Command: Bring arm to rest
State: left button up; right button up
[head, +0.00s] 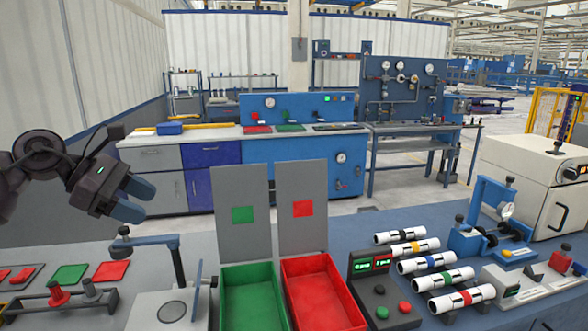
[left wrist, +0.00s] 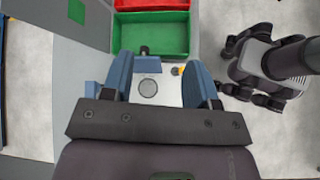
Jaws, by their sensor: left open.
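My left gripper (head: 136,200) is at the left of the head view, raised above the workbench, its two blue fingers spread and nothing between them. In the left wrist view the open gripper (left wrist: 160,72) points toward a measuring stand on the bench below, clear of it. My right gripper is not clearly seen in either view. Several white pipes (head: 428,262) with coloured bands lie side by side at the right of the bench.
A green bin (head: 252,273) and a red bin (head: 325,318) stand mid-bench with tall grey panels behind. The measuring stand (head: 170,302) is left of them. A control box (head: 380,300), blue gauge fixture (head: 470,242) and white oven (head: 520,185) are at right.

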pick_arm(q)
jog(key=s+d+f+n+t+h, duration=0.1)
jog(key=d+f+n+t+h, duration=0.6)
jog(key=n, duration=0.7)
jog(key=s+a+f+n+t+y, duration=0.25)
jog(key=s+f+n+y, duration=0.25)
jog(key=f+n+y, duration=0.65)
jog(key=s+a+f+n+t+y, duration=0.1)
jog(key=s+a+f+n+y, duration=0.45)
jog(key=n, duration=1.15)
jog(key=s+d+f+n+g, duration=0.3)
jog(key=s+f+n+g, duration=0.25)
jog(key=s, duration=0.55)
jog(key=s+d+f+n+g, duration=0.2)
jog(key=s+f+n+g, duration=0.35)
jog(key=s, duration=0.55)
jog(key=w+f+m+t+b, duration=0.2)
jog(key=w+f+t, duration=0.5)
jog(key=f, duration=0.6)
jog(key=shift+w+d+b, duration=0.15)
jog(key=shift+w+b, duration=0.4)
jog(key=shift+w, duration=0.3)
